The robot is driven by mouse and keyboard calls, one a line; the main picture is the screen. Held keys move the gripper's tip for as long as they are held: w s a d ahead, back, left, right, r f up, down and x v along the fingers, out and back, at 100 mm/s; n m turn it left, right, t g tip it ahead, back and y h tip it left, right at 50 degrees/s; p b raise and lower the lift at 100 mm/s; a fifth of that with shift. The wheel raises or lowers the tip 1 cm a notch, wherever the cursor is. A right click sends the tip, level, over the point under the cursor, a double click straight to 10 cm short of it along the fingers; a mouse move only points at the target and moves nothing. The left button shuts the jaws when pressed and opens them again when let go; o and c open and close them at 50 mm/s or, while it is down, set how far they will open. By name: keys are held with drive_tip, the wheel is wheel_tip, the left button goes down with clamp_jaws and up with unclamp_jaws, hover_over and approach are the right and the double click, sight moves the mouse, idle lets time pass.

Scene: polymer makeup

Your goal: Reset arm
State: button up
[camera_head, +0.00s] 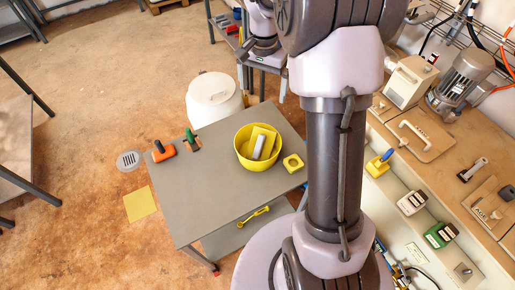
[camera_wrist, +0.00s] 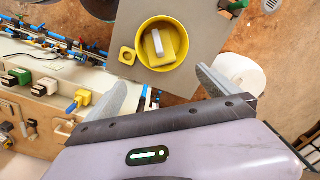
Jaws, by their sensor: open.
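My gripper (camera_wrist: 161,78) shows in the wrist view with its two grey fingers spread wide apart and nothing between them. Beyond the fingers is a yellow bowl (camera_wrist: 143,52) on a grey table (camera_wrist: 204,30); the bowl is apart from the fingers. The bowl holds a yellow block with a light grey bar on it. In the head view, my arm (camera_head: 337,150) rises in front of the table's right side, and its upper part is cut off by the top edge. The fingers cannot be made out clearly in the head view.
The grey table (camera_head: 225,190) bears the bowl (camera_head: 243,160), a yellow ring-like piece (camera_head: 293,163), and orange (camera_head: 163,151) and green (camera_head: 191,140) handled items. A white bin (camera_head: 213,98) stands behind. A crowded workbench (camera_head: 440,165) runs along the right. Open floor lies left.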

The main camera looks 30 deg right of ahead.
drive_tip(key=s+a+r+n+t+b, duration=0.2)
drive_tip(key=s+a+r+b, duration=0.1)
drive_tip(key=s+a, duration=0.3)
drive_tip(key=s+a+r+n+t+b, duration=0.2)
drive_tip(key=s+a+r+b, duration=0.15)
drive_tip(key=s+a, duration=0.35)
drive_tip(key=s+a+f+n+t+y+b, duration=0.1)
drive_tip(key=s+a+f, duration=0.1)
drive_tip(key=s, duration=0.3)
drive_tip(key=s+a+f+n+y+b, duration=0.1)
drive_tip(key=s+a+f+b, duration=0.1)
drive_tip(key=s, duration=0.3)
drive_tip(key=shift+a+t, duration=0.4)
